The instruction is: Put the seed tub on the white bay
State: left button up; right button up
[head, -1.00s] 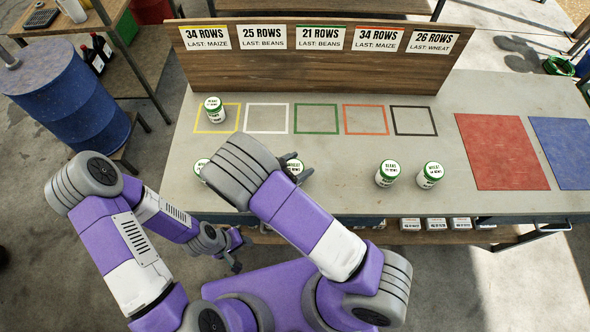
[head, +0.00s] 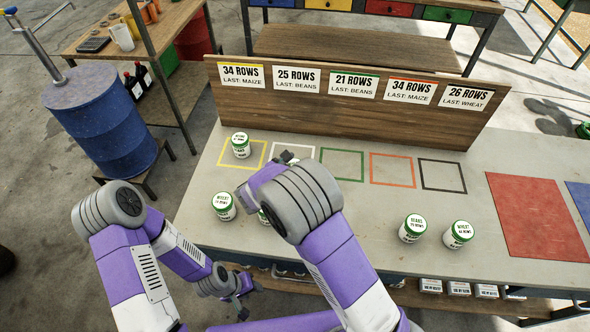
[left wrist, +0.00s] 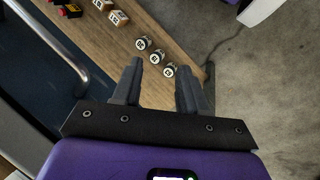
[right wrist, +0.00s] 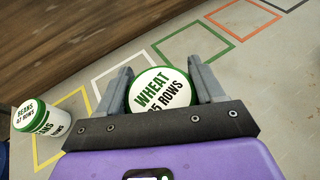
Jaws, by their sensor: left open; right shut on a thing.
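The tub in my right gripper (right wrist: 160,68) has a white lid with a green rim reading WHEAT and ROWS (right wrist: 160,92). The jaws are shut on its two sides. The white bay (head: 295,144) is an empty-looking white outline on the bench, second from the left. It also shows in the right wrist view (right wrist: 118,65), partly hidden by a finger and the tub. The tub is at or over this bay; I cannot tell if it touches the bench. In the head view my right arm hides it. My left gripper (left wrist: 158,65) is open and empty, low beside the bench.
A BEANS tub (head: 240,146) stands in the yellow bay, close to my right gripper. Other tubs (head: 223,206) (head: 412,228) (head: 457,234) stand along the front, one partly hidden (head: 263,216). The green, orange and black bays are empty. A sign board (head: 350,105) stands behind.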

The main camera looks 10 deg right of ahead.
jog(key=w+r+n+t+y+b, duration=0.3)
jog(key=w+n+y+b, duration=0.25)
jog(key=w, duration=0.95)
notch_tip(320, 180, down, 9)
jog(key=b, duration=0.3)
jog(key=shift+s+d+f+b, duration=0.1)
jog(key=shift+b, duration=0.2)
pick_arm(q)
notch_tip(320, 180, down, 10)
jog(key=shift+f, duration=0.25)
pick_arm(e)
jog(key=o, duration=1.1)
pick_arm(q)
jog(key=shift+f, duration=0.15)
pick_arm(e)
jog(key=shift+o, duration=0.2)
